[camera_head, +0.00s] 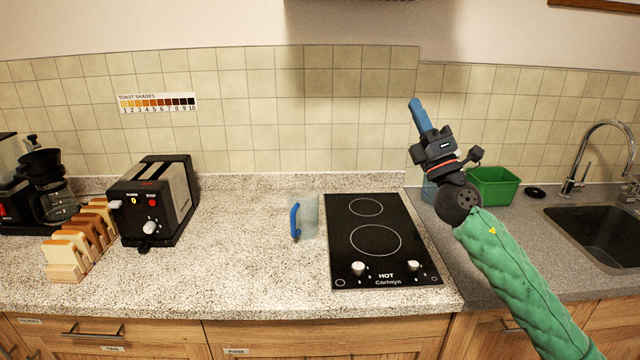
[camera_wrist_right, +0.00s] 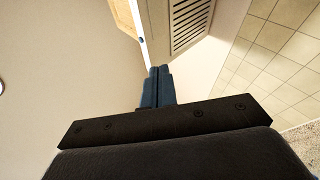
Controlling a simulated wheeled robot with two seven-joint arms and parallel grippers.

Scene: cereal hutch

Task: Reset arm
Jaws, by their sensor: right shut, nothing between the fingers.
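My right arm comes in from the lower right of the head view in a green sleeve. Its gripper (camera_head: 416,104) is raised above the counter, to the right of the cooktop, with blue fingers pointing up in front of the tiled wall. In the right wrist view the fingers (camera_wrist_right: 158,72) are together, with nothing between them. My left gripper is not in view.
A cooktop (camera_head: 375,240), a clear jug with a blue handle (camera_head: 296,220), a toaster (camera_head: 155,203), a toast rack with bread (camera_head: 68,268) and a coffee maker (camera_head: 45,190) stand on the counter. A green bin (camera_head: 494,187) and sink (camera_head: 600,237) are at right.

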